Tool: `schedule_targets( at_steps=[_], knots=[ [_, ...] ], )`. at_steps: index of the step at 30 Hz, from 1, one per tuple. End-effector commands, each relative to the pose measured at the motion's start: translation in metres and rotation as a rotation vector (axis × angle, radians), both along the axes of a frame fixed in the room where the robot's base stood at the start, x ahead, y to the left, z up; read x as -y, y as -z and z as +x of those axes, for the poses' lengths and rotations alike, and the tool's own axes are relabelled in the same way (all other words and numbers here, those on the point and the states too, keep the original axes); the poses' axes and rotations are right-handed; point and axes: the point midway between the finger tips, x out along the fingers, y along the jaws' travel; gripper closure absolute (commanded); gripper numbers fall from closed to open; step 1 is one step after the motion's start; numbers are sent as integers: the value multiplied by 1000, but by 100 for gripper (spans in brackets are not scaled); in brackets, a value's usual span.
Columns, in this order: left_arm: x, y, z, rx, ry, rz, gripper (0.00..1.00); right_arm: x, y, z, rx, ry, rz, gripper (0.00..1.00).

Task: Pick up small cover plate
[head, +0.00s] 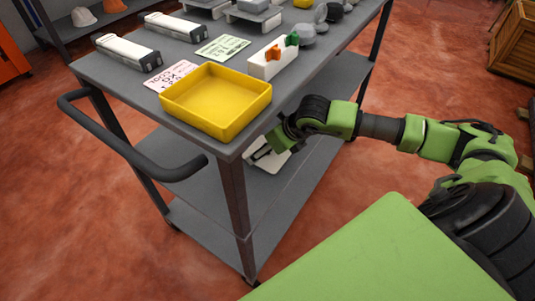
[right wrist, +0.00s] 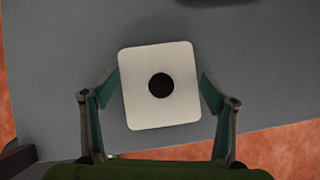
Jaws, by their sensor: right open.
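The small cover plate (right wrist: 160,108) is a white, rounded square with a dark round spot in its middle. In the right wrist view it lies on a grey shelf, close to the shelf's edge. In the head view a white piece (head: 272,160) shows on the cart's middle shelf, partly hidden by my right gripper (head: 268,151). In the right wrist view my right gripper (right wrist: 160,92) is open, with one finger on each side of the plate. I cannot tell whether the fingers touch it. My left gripper is not in view.
The cart's top (head: 213,55) overhangs the middle shelf (head: 300,125). A yellow tray (head: 216,130) stands at its near corner, by a white holder (head: 272,66) with green and orange pieces. A dark handle (head: 130,150) sticks out left. A wooden crate (head: 515,40) stands far right.

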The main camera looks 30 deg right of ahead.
Motion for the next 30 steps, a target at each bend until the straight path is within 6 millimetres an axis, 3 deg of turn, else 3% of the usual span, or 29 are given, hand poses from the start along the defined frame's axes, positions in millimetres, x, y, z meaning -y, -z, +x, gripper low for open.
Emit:
schedule_targets(
  at_steps=[4,12,13,24,30],
  knots=[
    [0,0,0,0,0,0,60,0,-1,0,0,0,0,25],
    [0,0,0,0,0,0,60,0,1,-1,-4,0,-1,95],
    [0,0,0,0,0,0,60,0,1,-1,-4,0,-1,100],
    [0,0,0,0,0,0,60,0,2,-3,-11,0,-1,100],
    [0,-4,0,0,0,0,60,0,-14,-3,-10,-1,-1,100]
  ],
)
